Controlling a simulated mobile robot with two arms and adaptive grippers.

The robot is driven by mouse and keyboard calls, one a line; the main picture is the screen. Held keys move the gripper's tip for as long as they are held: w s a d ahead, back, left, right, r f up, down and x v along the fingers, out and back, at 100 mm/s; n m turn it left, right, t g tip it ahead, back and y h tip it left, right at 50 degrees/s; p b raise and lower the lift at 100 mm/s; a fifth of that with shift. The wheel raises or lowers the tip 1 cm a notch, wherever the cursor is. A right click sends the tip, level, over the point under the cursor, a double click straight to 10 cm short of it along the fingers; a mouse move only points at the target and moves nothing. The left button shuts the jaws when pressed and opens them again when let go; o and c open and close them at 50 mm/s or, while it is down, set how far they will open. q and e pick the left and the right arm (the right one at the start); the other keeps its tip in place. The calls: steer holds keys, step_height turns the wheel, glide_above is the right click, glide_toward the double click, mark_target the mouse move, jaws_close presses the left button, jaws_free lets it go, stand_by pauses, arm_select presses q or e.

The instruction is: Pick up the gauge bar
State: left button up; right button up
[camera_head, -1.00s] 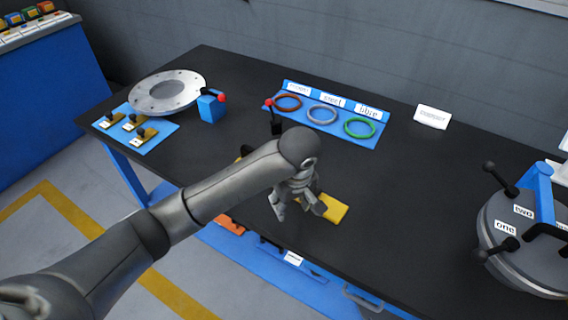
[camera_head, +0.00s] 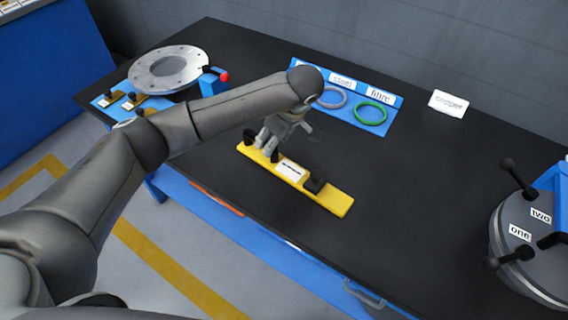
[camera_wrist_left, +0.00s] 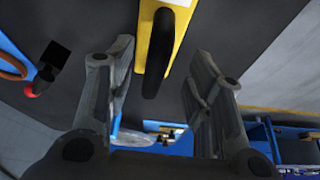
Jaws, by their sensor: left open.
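The gauge bar appears to be the long yellow bar (camera_head: 333,198) lying on the dark table, with a white label and black fittings on top. My left gripper (camera_head: 266,148) is open over the bar's left part in the head view. In the left wrist view the bar (camera_wrist_left: 143,42) carries a rounded black handle (camera_wrist_left: 157,62). The handle lies between the two spread fingers of the left gripper (camera_wrist_left: 160,66), with a gap on both sides. Contact cannot be told. My right gripper is not in view.
A blue board with a grey ring (camera_head: 331,98) and a green ring (camera_head: 370,112) lies behind the gripper. A flanged metal disc (camera_head: 168,68) is at the back left. A round lidded vessel (camera_head: 530,262) stands at the right. The table's middle right is clear.

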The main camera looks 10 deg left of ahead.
arm_select(q)
steer(key=x, duration=0.4)
steer(key=shift+w+f+p, duration=0.1)
steer(key=shift+f+p, duration=0.15)
steer(key=shift+p, duration=0.05)
jaws_close()
steer(key=shift+r, duration=0.1)
